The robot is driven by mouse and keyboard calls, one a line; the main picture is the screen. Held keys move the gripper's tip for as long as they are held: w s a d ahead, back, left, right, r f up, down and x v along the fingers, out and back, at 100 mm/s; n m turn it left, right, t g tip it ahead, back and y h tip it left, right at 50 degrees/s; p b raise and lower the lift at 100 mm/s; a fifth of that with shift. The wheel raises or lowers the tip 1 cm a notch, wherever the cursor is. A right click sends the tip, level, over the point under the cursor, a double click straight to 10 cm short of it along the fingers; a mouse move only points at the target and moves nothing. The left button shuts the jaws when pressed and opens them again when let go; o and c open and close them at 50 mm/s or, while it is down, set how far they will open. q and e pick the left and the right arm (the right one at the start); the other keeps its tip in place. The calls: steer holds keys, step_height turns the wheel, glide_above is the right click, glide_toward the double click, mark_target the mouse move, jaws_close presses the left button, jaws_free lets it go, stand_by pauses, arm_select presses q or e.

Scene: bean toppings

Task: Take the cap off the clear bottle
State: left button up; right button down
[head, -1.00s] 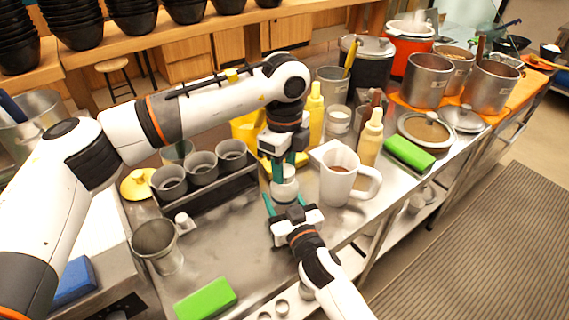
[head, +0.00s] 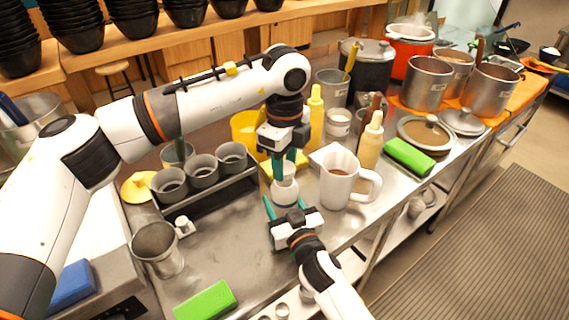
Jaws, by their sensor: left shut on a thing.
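The clear bottle (head: 285,194) looks whitish and stands upright on the steel counter, left of the white mug. My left gripper (head: 284,174) points down over its top, with its teal fingers shut on the cap, which they mostly hide. My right gripper (head: 286,205) reaches in from the front, low by the bottle's base. Its teal fingers are spread apart to the left and right of the base and do not seem to press on it.
A white mug (head: 340,182) stands close on the right, with sauce bottles (head: 370,142) behind. A caddy of grey cups (head: 202,169) is at left. A metal cup (head: 159,250) and green sponge (head: 206,300) are in front; the counter between is mostly clear.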

arm_select(q)
steer(key=shift+r, duration=0.25)
steer(key=shift+r, duration=2)
arm_select(e)
steer(key=shift+c, duration=2.2)
jaws_free()
